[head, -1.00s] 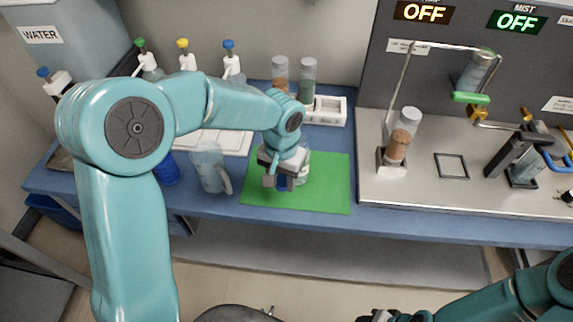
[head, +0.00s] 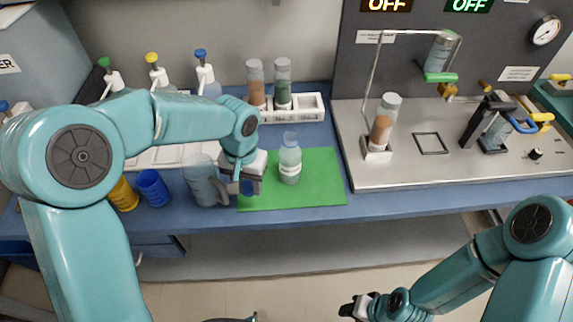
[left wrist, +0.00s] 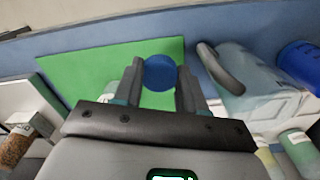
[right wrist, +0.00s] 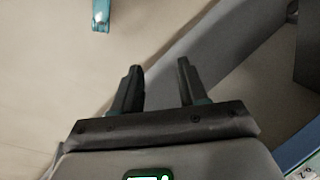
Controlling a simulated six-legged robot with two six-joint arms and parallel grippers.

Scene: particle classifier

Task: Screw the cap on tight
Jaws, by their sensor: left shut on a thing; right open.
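A clear bottle (head: 289,162) with a pale label stands upright on the green mat (head: 320,185), its narrow neck uncovered. My left gripper (head: 245,187) is just left of the bottle, apart from it, low over the mat's left edge. In the left wrist view my left gripper (left wrist: 160,82) is shut on a round blue cap (left wrist: 160,72), seen between its fingers. My right gripper (head: 352,308) is in front of the bench, over the floor. In the right wrist view its fingers (right wrist: 158,82) are apart and empty.
A clear jug (head: 203,183) stands close left of my left gripper, beside blue (head: 153,188) and yellow (head: 123,196) cups. Behind is a white rack (head: 300,109) with vials. A metal platform (head: 400,168) with apparatus is right of the mat. The mat's right side is clear.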

